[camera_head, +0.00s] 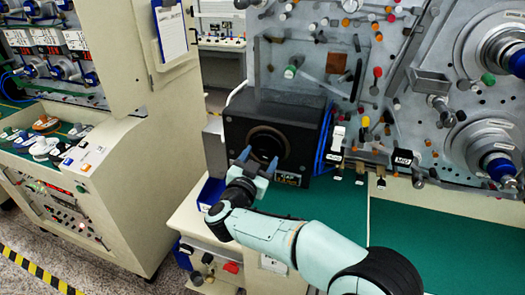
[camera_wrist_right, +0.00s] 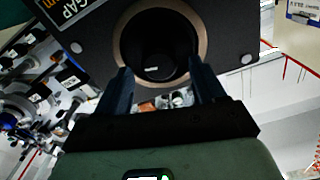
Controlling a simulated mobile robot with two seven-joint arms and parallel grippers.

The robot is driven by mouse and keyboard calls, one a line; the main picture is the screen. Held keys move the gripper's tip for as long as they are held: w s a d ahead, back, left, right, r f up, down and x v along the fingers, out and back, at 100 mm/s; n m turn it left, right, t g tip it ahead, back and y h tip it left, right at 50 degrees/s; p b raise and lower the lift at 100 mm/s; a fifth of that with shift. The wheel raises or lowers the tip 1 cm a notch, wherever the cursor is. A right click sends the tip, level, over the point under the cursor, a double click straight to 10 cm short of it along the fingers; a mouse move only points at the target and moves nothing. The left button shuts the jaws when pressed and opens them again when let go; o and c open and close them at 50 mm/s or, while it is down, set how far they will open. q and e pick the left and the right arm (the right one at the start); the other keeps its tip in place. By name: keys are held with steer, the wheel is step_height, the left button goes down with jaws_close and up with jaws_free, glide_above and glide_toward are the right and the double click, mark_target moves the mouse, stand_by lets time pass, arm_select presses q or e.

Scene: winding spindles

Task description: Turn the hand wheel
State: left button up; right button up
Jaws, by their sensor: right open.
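A black box (camera_head: 238,124) stands on the green worktop, with a round dark part ringed in tan (camera_head: 287,146) on its front; this looks like the hand wheel. In the right wrist view the tan ring (camera_wrist_right: 202,32) surrounds a dark hollow with a black hub inside. My right gripper (camera_head: 258,159) is open in front of the ring. Its two fingers (camera_wrist_right: 160,72) point at the lower part of the ring, one to each side. I cannot tell whether they touch it. Nothing is between the fingers. My left gripper is not in view.
A grey panel (camera_head: 338,88) with many knobs and spindles rises behind the box. Blue strips (camera_head: 324,140) and small fittings sit close to the box's right. The green worktop (camera_head: 340,205) is mostly clear. A cream cabinet (camera_head: 125,190) stands at the left across a gap.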

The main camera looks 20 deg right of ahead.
steer(key=shift+x, duration=1.2)
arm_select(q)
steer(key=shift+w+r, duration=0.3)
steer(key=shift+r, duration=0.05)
arm_select(e)
steer(key=c, duration=1)
